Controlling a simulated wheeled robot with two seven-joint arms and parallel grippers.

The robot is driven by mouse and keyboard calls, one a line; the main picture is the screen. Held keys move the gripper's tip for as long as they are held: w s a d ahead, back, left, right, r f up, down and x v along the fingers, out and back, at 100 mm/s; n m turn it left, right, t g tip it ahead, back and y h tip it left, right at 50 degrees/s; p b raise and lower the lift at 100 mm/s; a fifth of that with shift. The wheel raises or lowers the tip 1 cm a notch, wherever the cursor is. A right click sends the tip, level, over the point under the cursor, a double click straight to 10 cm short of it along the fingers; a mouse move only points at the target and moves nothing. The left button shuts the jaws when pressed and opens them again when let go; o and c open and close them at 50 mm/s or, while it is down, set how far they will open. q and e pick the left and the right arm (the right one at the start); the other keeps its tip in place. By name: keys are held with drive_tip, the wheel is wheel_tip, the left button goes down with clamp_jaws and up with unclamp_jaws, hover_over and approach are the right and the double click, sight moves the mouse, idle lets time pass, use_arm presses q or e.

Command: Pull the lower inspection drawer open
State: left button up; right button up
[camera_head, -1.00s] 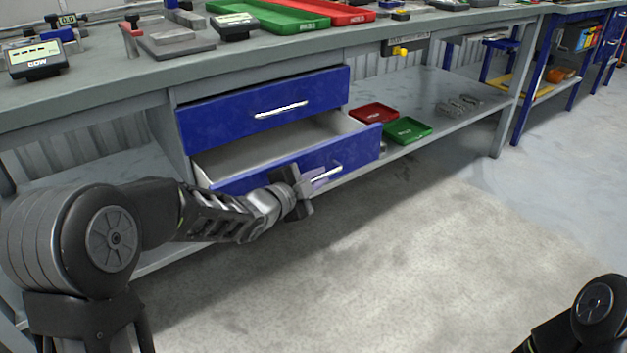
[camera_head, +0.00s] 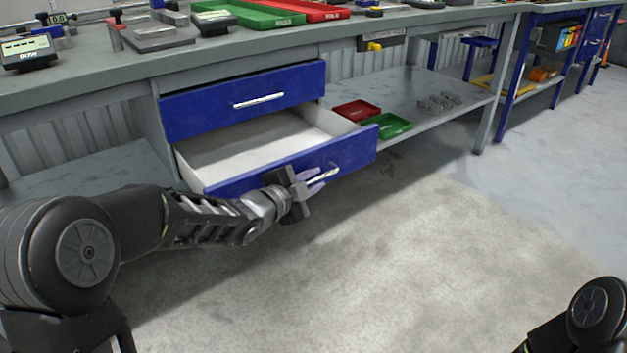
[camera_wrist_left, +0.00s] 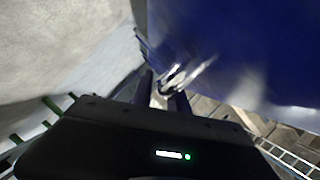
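The lower inspection drawer (camera_head: 240,183) has a blue front and a pale, empty-looking inside, and it stands well out from the bench. Its silver bar handle (camera_head: 323,174) is on the blue front. My left gripper (camera_head: 312,180) is at this handle, with its fingers around the handle's near part. In the left wrist view the handle (camera_wrist_left: 182,76) runs between the two dark fingers (camera_wrist_left: 165,97), which appear closed on it; this view is blurred. My right gripper is out of view; only part of my right arm shows at the bottom right of the head view.
The upper blue drawer (camera_head: 243,101) is shut above the open one. A red tray (camera_head: 357,110) and a green tray (camera_head: 389,124) lie on the lower shelf (camera_head: 425,95) right of the drawer. The floor (camera_head: 400,240) in front is clear.

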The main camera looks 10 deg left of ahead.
use_arm(q)
drive_tip(key=shift+s+a+r, duration=0.15)
drive_tip(key=shift+s+r, duration=0.1)
drive_tip(key=shift+s, duration=0.1)
drive_tip(key=p+v, duration=0.2)
drive_tip(key=v, duration=0.4)
drive_tip(key=shift+s+a, duration=0.1)
drive_tip(key=shift+s+f, duration=0.1)
drive_tip(key=shift+s, duration=0.25)
drive_tip(key=shift+s+a, duration=0.1)
